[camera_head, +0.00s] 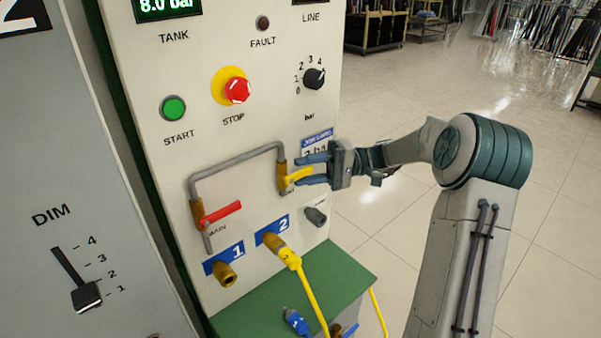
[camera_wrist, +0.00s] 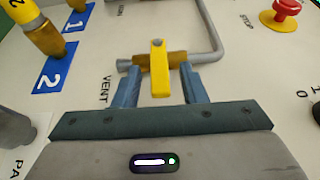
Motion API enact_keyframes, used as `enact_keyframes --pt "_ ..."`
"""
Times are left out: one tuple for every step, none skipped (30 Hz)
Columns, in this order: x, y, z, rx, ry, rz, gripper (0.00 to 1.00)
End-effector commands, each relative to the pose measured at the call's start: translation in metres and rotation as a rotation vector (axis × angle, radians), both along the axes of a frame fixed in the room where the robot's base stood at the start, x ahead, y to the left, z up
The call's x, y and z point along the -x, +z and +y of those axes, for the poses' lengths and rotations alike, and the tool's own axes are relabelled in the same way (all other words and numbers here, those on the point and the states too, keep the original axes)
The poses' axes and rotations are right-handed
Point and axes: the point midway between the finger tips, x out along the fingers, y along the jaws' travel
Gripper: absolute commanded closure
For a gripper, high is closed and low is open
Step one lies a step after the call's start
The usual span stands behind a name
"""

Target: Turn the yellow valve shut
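The yellow valve handle (camera_head: 297,177) sits on a brass valve body at the right end of the grey pipe on the panel, by the VENT label. In the wrist view the yellow handle (camera_wrist: 159,75) points towards me, crosswise to the pipe. My gripper (camera_head: 300,171) is at the handle from the right. In the wrist view my gripper (camera_wrist: 158,78) is open, with one blue finger on each side of the handle and a visible gap on both sides. The fingertips reach close to the brass body; contact with it cannot be told.
A red valve handle (camera_head: 221,213) is at the pipe's left end, by MAIN. Below are brass port 1 (camera_head: 226,275) and port 2 with a yellow hose (camera_head: 311,292). The red stop button (camera_head: 237,91) and black knob (camera_head: 314,79) are above. Floor on the right is clear.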

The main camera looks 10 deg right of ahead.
Motion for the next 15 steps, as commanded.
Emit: enact_keyframes --pt "-0.002 -0.003 -0.011 0.001 -0.004 -0.001 0.62" --pt "-0.004 -0.003 -0.017 0.0 -0.004 -0.001 0.62" --pt "-0.006 -0.003 -0.027 0.0 -0.006 0.0 0.62" --pt "-0.007 -0.003 -0.034 -0.001 -0.005 -0.001 0.62" --pt "-0.009 -0.004 -0.041 0.0 -0.006 -0.001 0.62" --pt "-0.011 -0.004 -0.051 0.0 -0.006 -0.001 0.62" --pt "-0.012 -0.004 -0.058 0.0 -0.006 0.0 0.62" --pt "-0.013 -0.004 -0.064 0.0 -0.006 0.0 0.62" --pt "-0.015 -0.004 -0.073 0.0 -0.006 -0.001 0.62" --pt "-0.016 -0.004 -0.079 0.0 -0.006 -0.001 0.62" --pt "-0.018 -0.004 -0.085 0.0 -0.005 0.0 0.62" --pt "-0.019 -0.004 -0.092 0.0 -0.004 0.001 0.62" --pt "-0.02 -0.004 -0.097 0.001 -0.005 0.0 0.62" --pt "-0.02 -0.003 -0.101 0.0 -0.004 0.0 0.62" --pt "-0.021 -0.003 -0.106 0.0 -0.004 0.001 0.62"
